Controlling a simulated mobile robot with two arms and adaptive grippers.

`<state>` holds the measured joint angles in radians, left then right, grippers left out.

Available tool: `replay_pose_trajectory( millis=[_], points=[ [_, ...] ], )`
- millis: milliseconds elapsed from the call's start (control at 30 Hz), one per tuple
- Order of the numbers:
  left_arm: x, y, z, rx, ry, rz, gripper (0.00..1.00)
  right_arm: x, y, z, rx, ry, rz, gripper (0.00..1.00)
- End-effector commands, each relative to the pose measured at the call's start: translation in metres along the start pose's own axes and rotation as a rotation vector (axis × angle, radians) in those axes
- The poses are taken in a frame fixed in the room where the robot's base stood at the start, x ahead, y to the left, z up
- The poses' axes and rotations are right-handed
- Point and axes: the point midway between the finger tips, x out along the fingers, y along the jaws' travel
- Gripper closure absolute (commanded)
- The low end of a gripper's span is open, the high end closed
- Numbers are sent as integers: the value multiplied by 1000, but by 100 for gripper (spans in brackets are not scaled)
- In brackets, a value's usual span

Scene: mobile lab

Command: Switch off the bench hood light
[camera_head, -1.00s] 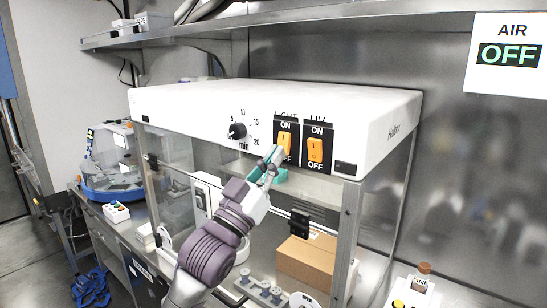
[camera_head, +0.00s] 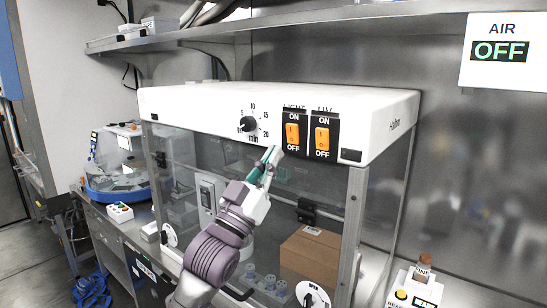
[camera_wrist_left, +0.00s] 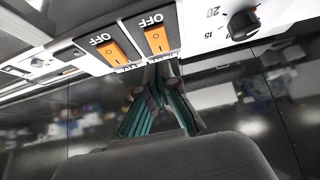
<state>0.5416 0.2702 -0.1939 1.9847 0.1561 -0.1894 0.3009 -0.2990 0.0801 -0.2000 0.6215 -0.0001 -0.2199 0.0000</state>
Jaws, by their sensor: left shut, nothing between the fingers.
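The white bench hood (camera_head: 200,105) has two orange rocker switches on its front. The left one, the light switch (camera_head: 292,134), is labelled LIGHT with ON above and OFF below. The UV switch (camera_head: 322,138) is to its right. In the left wrist view the panel is upside down, with the light switch (camera_wrist_left: 157,39) beside the UV switch (camera_wrist_left: 118,50). My left gripper (camera_head: 271,156) is shut and empty, just below and left of the light switch, apparently apart from it. I cannot tell the rocker's tilt for certain. My right gripper is not in view.
A timer dial (camera_head: 249,124) sits left of the switches. Behind the hood's clear front are a cardboard box (camera_head: 308,255) and small items. A metal shelf (camera_head: 300,24) runs above. A sign (camera_head: 502,50) reads AIR OFF.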

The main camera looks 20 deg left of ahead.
Motion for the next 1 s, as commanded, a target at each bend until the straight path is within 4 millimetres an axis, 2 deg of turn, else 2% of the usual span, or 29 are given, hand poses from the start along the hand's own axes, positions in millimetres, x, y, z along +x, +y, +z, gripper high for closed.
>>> replay_pose_trajectory(
  millis=[100, 233, 433, 533, 700, 833, 1000],
  points=[
    [-19, 0, 9, 0, -2, 0, 100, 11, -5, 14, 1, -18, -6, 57],
    [-37, 0, 14, 0, -2, 0, 100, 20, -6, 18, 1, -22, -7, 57],
    [-69, 0, 24, -1, -2, 0, 100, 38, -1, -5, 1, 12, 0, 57],
    [-82, 0, 28, -1, -2, 0, 100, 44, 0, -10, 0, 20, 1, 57],
    [-93, 0, 30, -1, -1, 0, 100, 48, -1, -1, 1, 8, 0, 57],
    [-95, 0, 29, 0, 0, 0, 100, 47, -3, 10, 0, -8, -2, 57],
    [-94, 0, 29, 0, 0, 0, 100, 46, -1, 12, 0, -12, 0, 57]
  ],
)
